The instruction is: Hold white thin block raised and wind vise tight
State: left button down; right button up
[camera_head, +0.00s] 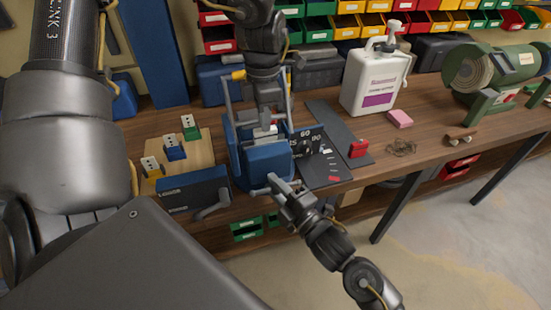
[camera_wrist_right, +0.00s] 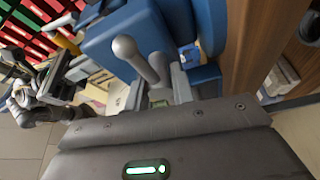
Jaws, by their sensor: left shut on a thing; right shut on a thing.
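The blue vise (camera_head: 262,168) stands at the front edge of the workbench. My left gripper (camera_head: 263,125) comes down from above over the vise jaws. It is shut on the white thin block (camera_head: 272,130), of which only a small part shows between the fingers. I cannot tell how far the block stands above the vise. My right gripper (camera_head: 279,188) is in front of the vise and shut on the vise handle (camera_wrist_right: 126,48), a grey bar with rounded ends. The blue vise body also fills the top of the right wrist view (camera_wrist_right: 135,25).
A wooden board (camera_head: 180,152) with several coloured socket blocks lies left of the vise, behind a dark blue box (camera_head: 193,190). A dark labelled panel (camera_head: 318,160), a red block (camera_head: 358,149), a pink block (camera_head: 399,118) and a white jug (camera_head: 374,82) are to the right.

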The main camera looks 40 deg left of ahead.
jog(key=shift+f, duration=0.1)
dwell(0.5)
jog(key=o, duration=1)
jog(key=v, duration=1.2)
pick_arm(q)
jog(key=c, duration=1.4)
grip_release()
jog(key=shift+d+r, duration=0.1)
pick_arm(e)
jog(key=shift+s+d, duration=0.1)
pick_arm(q)
jog(key=shift+o, duration=1)
